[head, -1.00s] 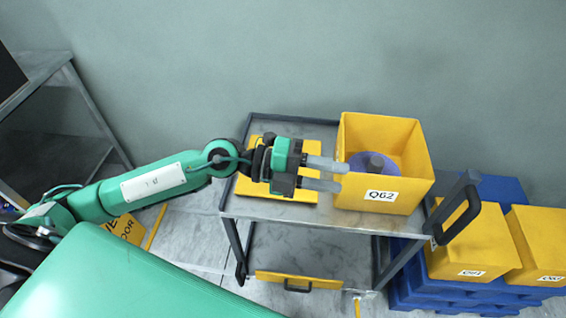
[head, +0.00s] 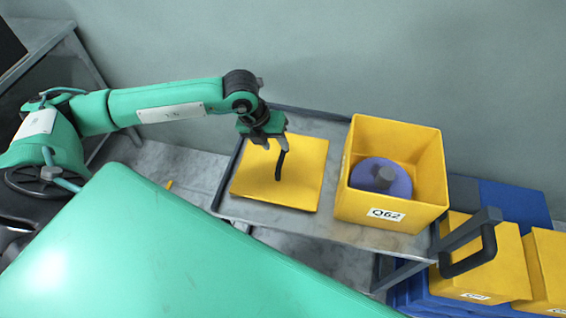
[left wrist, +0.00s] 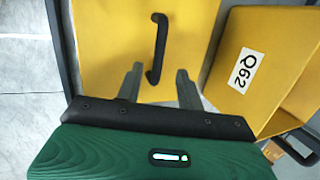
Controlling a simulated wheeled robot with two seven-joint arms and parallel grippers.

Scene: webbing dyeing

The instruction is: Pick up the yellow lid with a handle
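The yellow lid (head: 299,172) lies flat on the left part of the metal cart. Its black handle (head: 280,166) stands up from its middle. In the left wrist view the lid (left wrist: 112,32) fills the upper middle, with the handle (left wrist: 158,45) ahead of the fingers. My left gripper (head: 268,143) points down over the lid's far edge. In the left wrist view its two grey fingers (left wrist: 160,77) are apart, with the near end of the handle between them in the picture. Nothing is held. My right gripper is not in view.
A yellow box labelled Q62 (head: 392,221) stands on the cart (head: 327,224) right of the lid, with a purple spool (head: 381,178) inside. Further yellow boxes (head: 487,270) stand on a blue base at the lower right. A grey rack is at the left.

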